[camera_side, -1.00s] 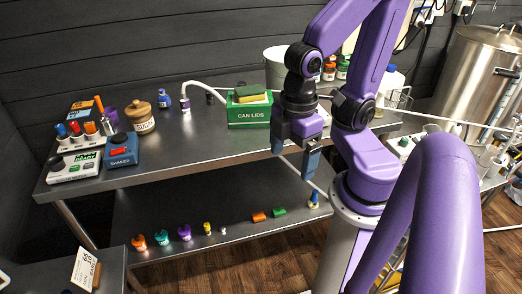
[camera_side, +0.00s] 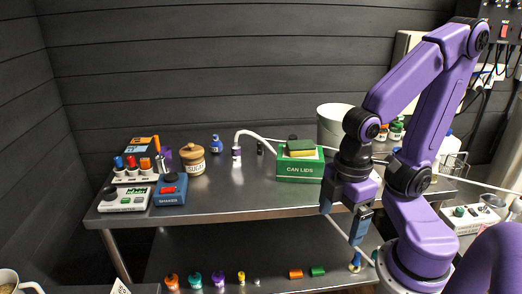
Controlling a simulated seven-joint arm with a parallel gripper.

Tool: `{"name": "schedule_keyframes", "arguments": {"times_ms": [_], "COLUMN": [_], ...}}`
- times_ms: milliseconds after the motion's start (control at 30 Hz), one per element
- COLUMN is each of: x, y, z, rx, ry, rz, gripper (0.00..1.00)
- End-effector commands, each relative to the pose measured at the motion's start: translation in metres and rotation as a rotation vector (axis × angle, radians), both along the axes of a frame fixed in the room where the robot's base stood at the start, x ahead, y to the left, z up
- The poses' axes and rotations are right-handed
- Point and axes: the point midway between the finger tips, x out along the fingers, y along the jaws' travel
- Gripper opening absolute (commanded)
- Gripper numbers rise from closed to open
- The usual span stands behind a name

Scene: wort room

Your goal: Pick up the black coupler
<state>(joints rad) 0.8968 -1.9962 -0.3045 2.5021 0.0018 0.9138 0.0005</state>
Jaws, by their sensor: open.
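A small dark upright piece (camera_side: 260,147), which looks like the black coupler, stands on the steel bench between the white hose and the green CAN LIDS box. It is small, and its details cannot be made out. My gripper (camera_side: 343,214) points down at the bench's front edge, to the right of and nearer the camera than this piece. Its two fingers are apart, with nothing visible between them. It is well clear of the dark piece.
The green CAN LIDS box (camera_side: 299,170) stands between the dark piece and my gripper. A white hose (camera_side: 262,134) arches left of the box. A cork-lidded jar (camera_side: 193,161) and blue shaker (camera_side: 170,190) stand left. The bench's front middle (camera_side: 235,195) is clear.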

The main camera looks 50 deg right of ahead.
Motion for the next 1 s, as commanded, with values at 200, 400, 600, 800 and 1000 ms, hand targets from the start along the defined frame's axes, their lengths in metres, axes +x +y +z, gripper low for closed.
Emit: {"name": "schedule_keyframes", "arguments": {"times_ms": [200,400,600,800,1000], "x": [0.0,0.0,0.0,0.003,0.055], "y": [0.0,0.0,0.0,0.0,-0.009], "z": [0.0,0.0,0.0,0.0,-0.006], "rx": [0.0,0.0,0.0,-0.008,-0.149], "ry": [0.0,0.0,0.0,-0.005,-0.091], "rz": [0.0,0.0,0.0,0.003,0.062], "gripper": [0.93,0.9,0.64,0.64,0.64]}}
